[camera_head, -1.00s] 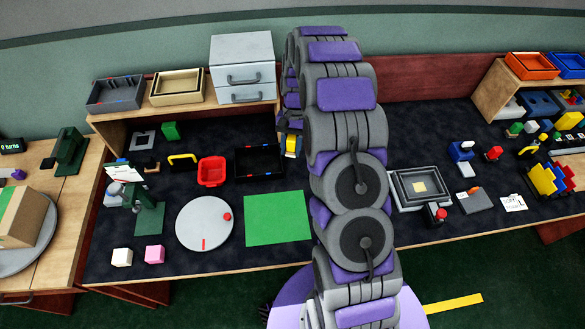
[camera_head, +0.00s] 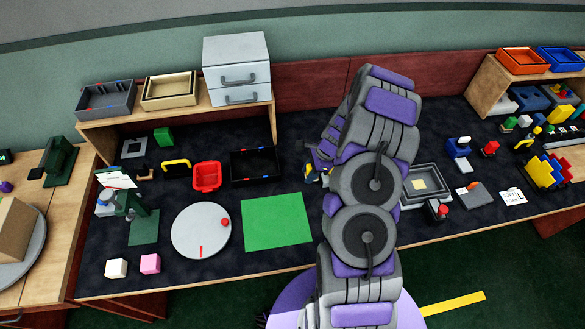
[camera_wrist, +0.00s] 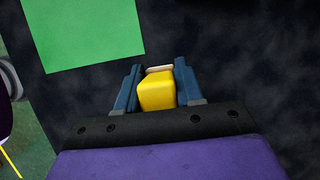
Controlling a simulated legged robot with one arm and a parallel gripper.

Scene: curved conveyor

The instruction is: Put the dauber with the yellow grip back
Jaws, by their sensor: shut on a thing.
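The dauber with the yellow grip (camera_wrist: 157,92) is between the two blue fingers of my gripper (camera_wrist: 157,88) in the wrist view. My gripper is shut on its yellow block-shaped grip. A pale edge shows at the far end of the grip; the rest of the dauber is hidden. In the head view my gripper (camera_head: 316,175) is over the dark mat, right of the black tray and close to my arm, which partly covers it. I cannot tell how high it is.
A green sheet (camera_head: 276,222) lies left of my gripper, with a black tray (camera_head: 254,179) and red bin (camera_head: 207,177) behind it. Dark mat around my gripper is clear.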

